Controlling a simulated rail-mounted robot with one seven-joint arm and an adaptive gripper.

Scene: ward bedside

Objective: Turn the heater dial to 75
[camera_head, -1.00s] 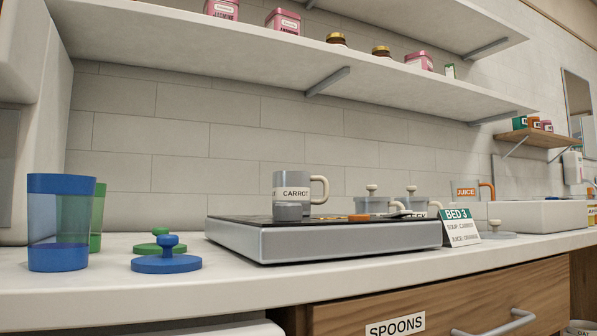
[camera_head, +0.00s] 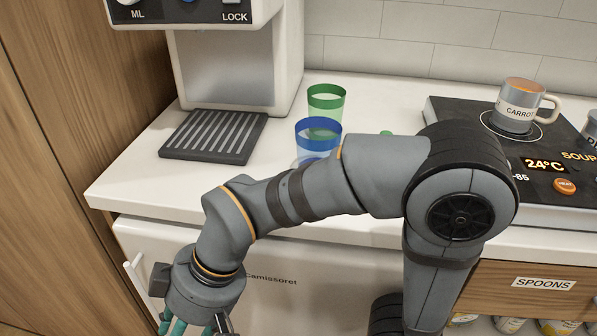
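The soup heater (camera_head: 437,108) is a dark-topped slab at the right of the counter. Its display (camera_head: 545,165) reads 24°C, beside an orange HEAT button (camera_head: 565,186). The number 85 shows at the edge of a scale on its top. The heater dial itself does not show; my arm covers that part of the heater. A grey CARROT mug (camera_head: 515,112) stands on the heater's ring. My gripper (camera_head: 193,326) is at the bottom left, in front of the counter and far from the heater. Its teal-padded fingers look spread and empty, with the tips cut off by the frame edge.
A blue cup (camera_head: 318,130) and a green cup (camera_head: 327,98) stand on the counter behind my arm. A dispenser (camera_head: 225,60) with a slatted drip tray (camera_head: 212,136) is at the left. The counter (camera_head: 135,180) is bare at its front left.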

